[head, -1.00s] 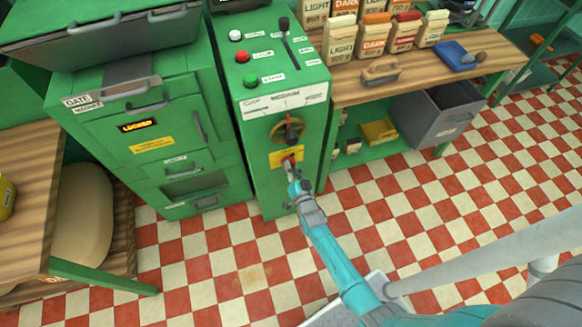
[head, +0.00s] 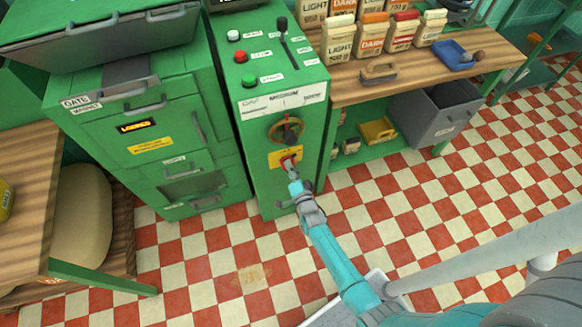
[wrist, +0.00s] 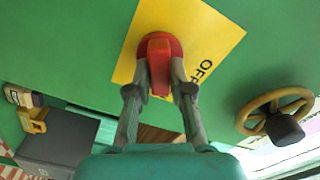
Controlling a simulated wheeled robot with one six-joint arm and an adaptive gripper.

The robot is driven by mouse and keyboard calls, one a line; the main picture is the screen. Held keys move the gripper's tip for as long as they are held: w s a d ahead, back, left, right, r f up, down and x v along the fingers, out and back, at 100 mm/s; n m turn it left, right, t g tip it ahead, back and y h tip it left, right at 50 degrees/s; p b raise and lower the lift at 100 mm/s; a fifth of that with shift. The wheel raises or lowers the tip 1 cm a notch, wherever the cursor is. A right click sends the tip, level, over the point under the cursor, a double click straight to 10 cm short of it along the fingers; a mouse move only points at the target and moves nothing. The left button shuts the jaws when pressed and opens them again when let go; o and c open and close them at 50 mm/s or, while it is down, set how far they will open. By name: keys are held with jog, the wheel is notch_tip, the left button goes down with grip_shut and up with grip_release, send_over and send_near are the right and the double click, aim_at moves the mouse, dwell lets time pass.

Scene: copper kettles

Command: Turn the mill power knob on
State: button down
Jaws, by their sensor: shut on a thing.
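The red power knob (wrist: 159,66) sits on a yellow label plate (wrist: 205,38) on the front of the green control cabinet. The word OFF shows on the plate in the wrist view. My gripper (wrist: 160,75) is shut on the knob, one finger on each side of its red handle. In the head view my gripper (head: 291,168) reaches the yellow plate (head: 277,157) below the brass handwheel, and it hides most of the knob.
The brass handwheel (head: 286,130) is just above the plate; it shows at right in the wrist view (wrist: 275,115). A red button (head: 241,56) and a green button (head: 249,80) are on the cabinet top. A grey bin (head: 440,112) stands under the bench at right.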

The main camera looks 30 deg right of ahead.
jog(key=c, duration=1)
grip_release()
jog(key=shift+d, duration=0.1)
jog(key=shift+c, duration=0.2)
jog(key=v, duration=1.2)
jog(key=shift+s, duration=0.1)
